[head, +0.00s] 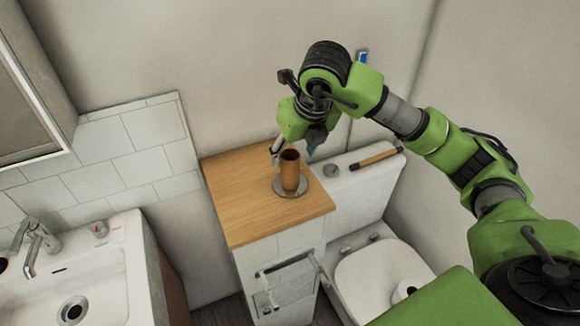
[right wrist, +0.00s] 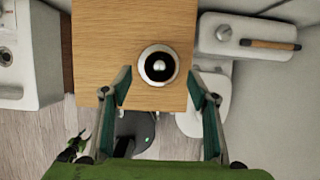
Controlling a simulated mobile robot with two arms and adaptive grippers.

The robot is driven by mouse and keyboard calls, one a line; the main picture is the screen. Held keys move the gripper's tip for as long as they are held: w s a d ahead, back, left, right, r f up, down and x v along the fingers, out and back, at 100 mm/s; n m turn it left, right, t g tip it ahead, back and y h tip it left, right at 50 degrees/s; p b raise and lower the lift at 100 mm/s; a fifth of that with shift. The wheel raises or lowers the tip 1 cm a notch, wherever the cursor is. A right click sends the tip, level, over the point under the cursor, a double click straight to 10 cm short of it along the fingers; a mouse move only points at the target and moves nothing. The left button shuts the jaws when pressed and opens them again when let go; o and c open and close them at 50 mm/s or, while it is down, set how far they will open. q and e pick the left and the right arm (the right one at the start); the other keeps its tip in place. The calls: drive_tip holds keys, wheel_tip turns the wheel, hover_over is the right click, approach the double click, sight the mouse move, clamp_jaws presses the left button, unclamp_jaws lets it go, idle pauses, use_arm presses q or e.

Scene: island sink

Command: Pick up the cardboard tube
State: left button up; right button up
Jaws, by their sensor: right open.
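A brown, open-topped cylinder, apparently the cardboard tube (head: 290,170), stands upright on a round grey disc (head: 291,194) on the wooden cabinet top. In the right wrist view a round thing with a pale rim, dark inside and bright centre (right wrist: 158,65) shows at this spot, seen from above. My right gripper (head: 296,147) is above and just behind the tube in the head view. In the right wrist view the right gripper (right wrist: 159,88) has its fingers spread, with nothing between them, and the round thing lies just beyond the tips. My left gripper is not in view.
The wooden cabinet top (head: 235,190) is otherwise clear. To its right is the toilet tank (head: 350,190) with a brown stick-like item (head: 376,158) on its lid. A sink (head: 100,270) stands left; a wall is behind.

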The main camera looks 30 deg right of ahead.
sight(290, 170)
drive_tip(key=shift+p+x, duration=0.9)
drive_tip(key=shift+x, duration=0.3)
drive_tip(key=shift+p+x, duration=0.3)
drive_tip(key=shift+x, duration=0.9)
drive_tip(key=shift+w+f, duration=0.2)
drive_tip(key=shift+f, duration=0.1)
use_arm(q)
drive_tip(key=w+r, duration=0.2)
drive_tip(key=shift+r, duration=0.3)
use_arm(e)
drive_tip(key=c, duration=0.8)
